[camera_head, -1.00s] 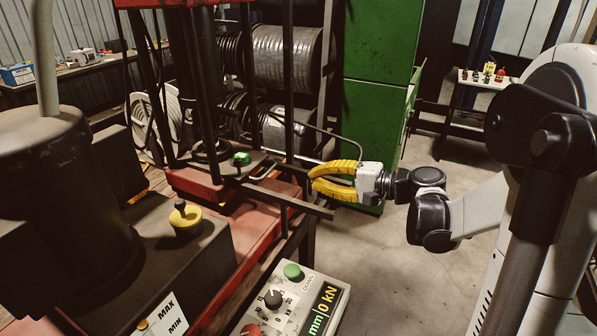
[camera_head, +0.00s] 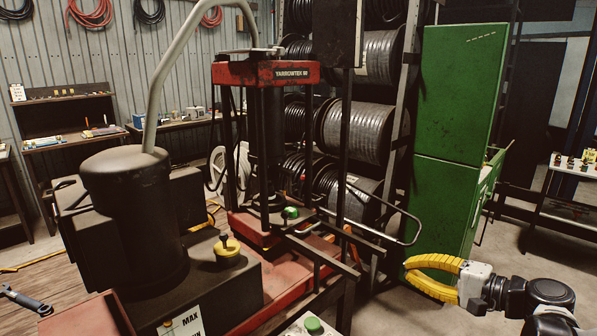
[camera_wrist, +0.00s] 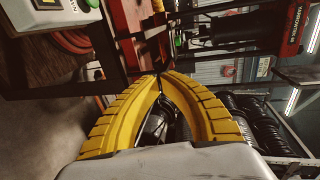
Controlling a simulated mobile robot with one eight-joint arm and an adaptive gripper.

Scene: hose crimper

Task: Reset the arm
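My gripper (camera_head: 408,270) has yellow ribbed fingers on a light grey body. In the head view it is at the lower right, in front of the green cabinet's base and right of the red press. In the wrist view the two curved fingers (camera_wrist: 160,76) meet at their tips, with nothing held between them. The red and black crimper press (camera_head: 268,155) stands left of my gripper, apart from it. It also shows sideways along the top of the wrist view (camera_wrist: 245,28).
The green cabinet (camera_head: 460,95) stands behind my gripper. Dark bars (camera_head: 325,258) and a bent rod jut from the press towards it. Hose reels (camera_head: 355,130) fill the rack behind. A dark tank (camera_head: 130,215) is at the left. Open floor (camera_head: 395,318) shows near my gripper.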

